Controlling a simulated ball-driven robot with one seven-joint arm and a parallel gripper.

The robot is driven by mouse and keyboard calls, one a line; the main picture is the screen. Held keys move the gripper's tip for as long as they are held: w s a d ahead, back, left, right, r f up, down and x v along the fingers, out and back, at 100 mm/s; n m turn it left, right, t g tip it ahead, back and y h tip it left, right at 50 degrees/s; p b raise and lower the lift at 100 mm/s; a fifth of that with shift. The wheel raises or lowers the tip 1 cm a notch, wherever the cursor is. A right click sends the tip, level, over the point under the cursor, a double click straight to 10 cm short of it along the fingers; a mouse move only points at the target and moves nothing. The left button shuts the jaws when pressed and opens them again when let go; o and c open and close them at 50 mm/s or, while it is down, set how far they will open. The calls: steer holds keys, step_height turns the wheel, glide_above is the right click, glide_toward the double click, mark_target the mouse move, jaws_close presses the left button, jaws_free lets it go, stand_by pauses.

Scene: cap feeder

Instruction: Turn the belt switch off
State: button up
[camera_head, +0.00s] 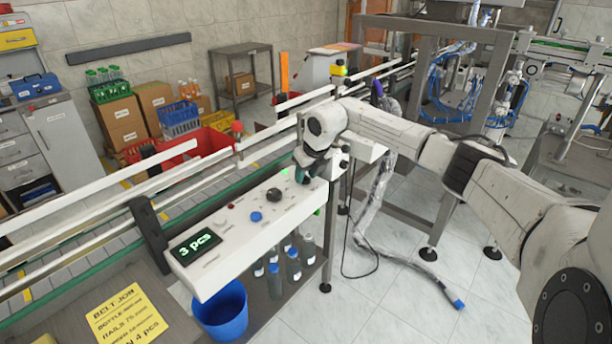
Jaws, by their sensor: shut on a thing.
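The white control panel (228,240) runs along the near side of the conveyor. My gripper (303,178) comes down over its far right end and is shut on a small control there, by its place the belt switch. The fingers and wrist hide this control, so its position cannot be read. A green lamp (284,171) is lit just left of my gripper. A black knob (274,194), a blue button (256,216) and a red button (231,206) sit nearer on the panel. The display (196,245) reads "3 pcs".
The conveyor (190,203) with its white rails runs behind the panel. Several blue-capped bottles (293,264) stand below it, beside a blue bucket (221,312). A yellow job sheet (129,316) lies at the lower left. A clear-wrapped hose (385,260) lies on the floor right of the panel.

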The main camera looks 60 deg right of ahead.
steer(key=n+b, duration=0.1)
steer(key=n, duration=0.1)
steer(key=n+y+b, duration=0.1)
steer(key=n, duration=0.1)
steer(key=shift+d+f+n+t+y, duration=0.1)
steer(key=shift+d+n+t+y, duration=0.1)
steer(key=shift+n+t+y, duration=0.15)
steer(key=n+y+b, duration=0.1)
steer(key=n, duration=0.1)
steer(key=n+b, duration=0.2)
steer(key=shift+d+n+y, duration=0.1)
steer(key=shift+n+y, duration=0.25)
steer(key=o, duration=1)
steer(key=b+v, duration=0.1)
steer(key=v, duration=1)
steer(key=shift+w+d, duration=0.1)
